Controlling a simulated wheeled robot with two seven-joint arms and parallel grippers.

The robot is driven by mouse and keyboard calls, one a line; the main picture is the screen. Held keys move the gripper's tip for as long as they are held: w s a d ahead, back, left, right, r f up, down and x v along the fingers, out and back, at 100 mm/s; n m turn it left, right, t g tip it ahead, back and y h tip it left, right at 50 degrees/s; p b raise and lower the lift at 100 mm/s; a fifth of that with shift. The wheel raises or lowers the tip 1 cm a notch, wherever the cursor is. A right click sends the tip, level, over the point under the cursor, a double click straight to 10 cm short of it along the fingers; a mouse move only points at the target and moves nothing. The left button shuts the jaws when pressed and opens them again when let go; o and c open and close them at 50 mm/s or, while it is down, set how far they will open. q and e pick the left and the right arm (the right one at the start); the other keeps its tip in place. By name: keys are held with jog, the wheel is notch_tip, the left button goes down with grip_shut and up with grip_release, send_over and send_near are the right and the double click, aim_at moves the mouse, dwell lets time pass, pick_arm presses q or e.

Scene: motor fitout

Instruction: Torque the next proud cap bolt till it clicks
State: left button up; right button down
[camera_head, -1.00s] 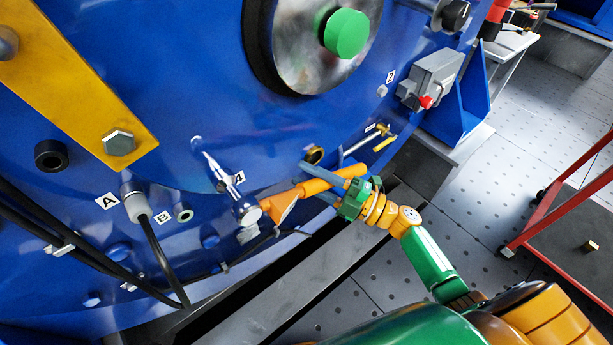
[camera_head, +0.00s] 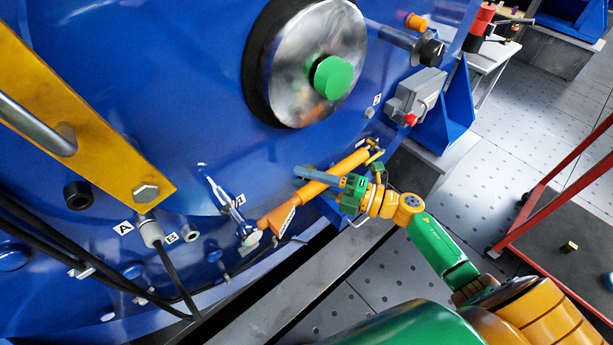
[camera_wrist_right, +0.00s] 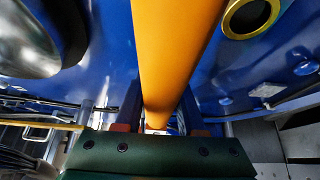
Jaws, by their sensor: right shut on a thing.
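My right gripper (camera_head: 318,177) is shut on an orange torque wrench (camera_head: 348,162). In the right wrist view the wrench's orange shaft (camera_wrist_right: 175,50) runs between the fingers. In the head view the wrench lies slantwise in front of the blue motor housing (camera_head: 215,100). Its wide lower-left end is beside a silver fitting (camera_head: 250,238); I cannot tell whether they touch. A hex bolt (camera_head: 145,192) stands on the yellow bracket, away from the wrench. I cannot make out which cap bolt stands proud. My left gripper is not in view.
A round polished cover with a green shaft end (camera_head: 333,78) is above the wrench. A grey switch box (camera_head: 417,93) is at the right. Black cables (camera_head: 60,235) hang at the lower left. A red-framed cart (camera_head: 530,207) stands on the floor at the right.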

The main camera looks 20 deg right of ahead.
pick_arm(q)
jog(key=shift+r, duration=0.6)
pick_arm(e)
jog(key=shift+r+n, duration=0.3)
jog(key=shift+r, duration=0.15)
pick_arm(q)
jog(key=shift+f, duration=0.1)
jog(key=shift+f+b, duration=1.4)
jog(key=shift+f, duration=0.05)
pick_arm(e)
jog(key=shift+f+m, duration=0.8)
jog(key=shift+f, duration=0.3)
jog(key=shift+t+y, duration=0.3)
